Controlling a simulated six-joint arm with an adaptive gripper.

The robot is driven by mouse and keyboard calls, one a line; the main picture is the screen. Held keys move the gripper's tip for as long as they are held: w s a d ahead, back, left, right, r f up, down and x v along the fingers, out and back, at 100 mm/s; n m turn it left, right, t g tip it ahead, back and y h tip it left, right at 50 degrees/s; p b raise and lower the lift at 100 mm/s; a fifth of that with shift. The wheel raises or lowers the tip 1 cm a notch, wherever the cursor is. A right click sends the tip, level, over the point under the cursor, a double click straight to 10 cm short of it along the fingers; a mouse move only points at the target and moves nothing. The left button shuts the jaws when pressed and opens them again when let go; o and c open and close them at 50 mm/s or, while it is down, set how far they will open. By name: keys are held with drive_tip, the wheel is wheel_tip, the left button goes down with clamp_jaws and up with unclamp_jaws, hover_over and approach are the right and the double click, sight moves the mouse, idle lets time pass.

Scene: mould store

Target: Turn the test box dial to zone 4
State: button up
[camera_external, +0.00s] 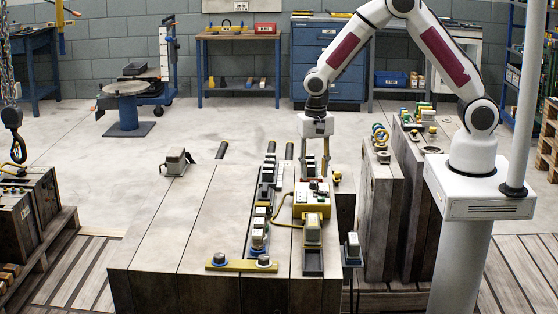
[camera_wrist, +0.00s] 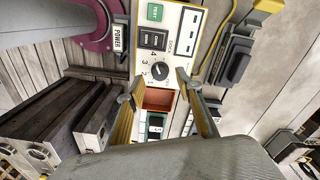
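The test box (camera_external: 299,208) is a yellow case with a pale panel on top of the large mould block. In the wrist view, its panel (camera_wrist: 190,20) carries a round black dial (camera_wrist: 159,71), with the numbers 1 to 4 curving along its left side. I cannot tell surely which number the dial mark faces. My gripper (camera_external: 315,178) points down at the far end of the test box. In the wrist view, my gripper (camera_wrist: 161,78) is open, its fingertips apart on either side of the dial. Contact with the dial cannot be told.
The panel also has a green TEST button (camera_wrist: 155,12) and a black rocker switch (camera_wrist: 152,39). A yellow cable (camera_external: 282,212) leaves the box. Connectors (camera_external: 264,205) line the block on its left. Upright mould plates (camera_external: 380,205) stand at right. The left block top (camera_external: 200,215) is mostly clear.

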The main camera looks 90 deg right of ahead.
sight(314, 181)
wheel_tip(314, 181, up, 10)
drive_tip(key=shift+f, duration=0.2)
drive_tip(key=shift+n, duration=0.3)
idle(0.6)
drive_tip(key=s+a+r+n+t, duration=0.2)
drive_tip(key=s+r+n, duration=0.4)
drive_tip(key=s, duration=0.6)
drive_tip(key=s+a+r+n+t, duration=0.2)
drive_tip(key=s+r+n+t, duration=0.1)
drive_tip(key=s+r+n, duration=0.4)
drive_tip(key=s+r, duration=0.3)
drive_tip(key=s, duration=0.3)
drive_tip(key=shift+s+r+t, duration=0.25)
drive_tip(key=shift+s+t, duration=0.05)
drive_tip(key=shift+w, duration=0.1)
idle(2.5)
